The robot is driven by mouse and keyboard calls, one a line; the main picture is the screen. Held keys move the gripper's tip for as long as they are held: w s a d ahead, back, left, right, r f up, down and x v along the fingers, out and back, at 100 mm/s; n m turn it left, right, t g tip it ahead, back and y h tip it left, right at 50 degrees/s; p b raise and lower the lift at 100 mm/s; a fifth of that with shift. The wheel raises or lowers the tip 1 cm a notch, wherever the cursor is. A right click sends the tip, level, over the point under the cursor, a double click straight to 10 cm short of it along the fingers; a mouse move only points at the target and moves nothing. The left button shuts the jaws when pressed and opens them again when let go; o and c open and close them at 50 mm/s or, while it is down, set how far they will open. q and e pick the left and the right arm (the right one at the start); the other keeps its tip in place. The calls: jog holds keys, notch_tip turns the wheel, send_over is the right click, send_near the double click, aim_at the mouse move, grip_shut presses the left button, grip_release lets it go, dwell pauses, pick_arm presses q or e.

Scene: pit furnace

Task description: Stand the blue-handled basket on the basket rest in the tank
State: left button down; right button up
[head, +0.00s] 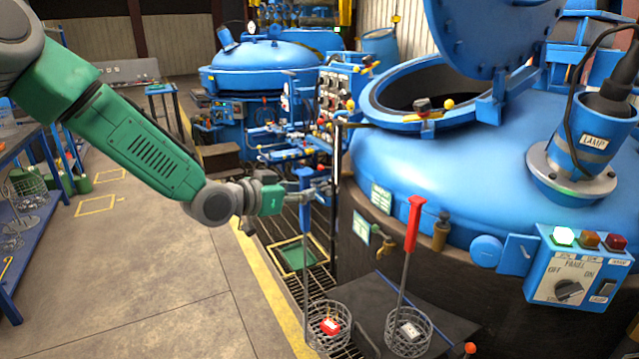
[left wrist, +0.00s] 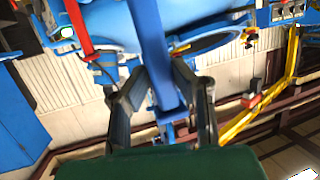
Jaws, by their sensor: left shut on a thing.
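The blue-handled basket has an upright blue grip (head: 304,178), a long thin rod and a round wire basket (head: 327,326) with a red piece inside. My left gripper (head: 318,192) is shut on the blue handle, which also shows between its fingers in the left wrist view (left wrist: 148,40). The wire basket hangs or stands beside the dark plate; I cannot tell which. The large blue vessel (head: 465,170) has its lid raised over a dark opening (head: 425,88). I cannot make out a basket rest or which vessel is the tank. My right gripper is not in view.
A red-handled basket (head: 408,335) with a pale piece inside stands on the dark plate (head: 450,325), right of the blue one. A control panel (head: 577,275) with a lit green lamp is at right. A second, closed blue vessel (head: 262,55) stands behind. Open floor lies left.

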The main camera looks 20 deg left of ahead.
pick_arm(q)
jog(key=s+a+p, duration=0.3)
jog(key=s+a, duration=0.1)
jog(key=s, duration=0.4)
jog(key=shift+s+a+r, duration=0.25)
jog(key=shift+a+r, duration=0.05)
jog(key=shift+r, duration=0.1)
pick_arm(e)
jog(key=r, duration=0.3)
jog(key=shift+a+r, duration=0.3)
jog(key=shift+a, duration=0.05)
pick_arm(q)
jog(key=shift+d, duration=0.1)
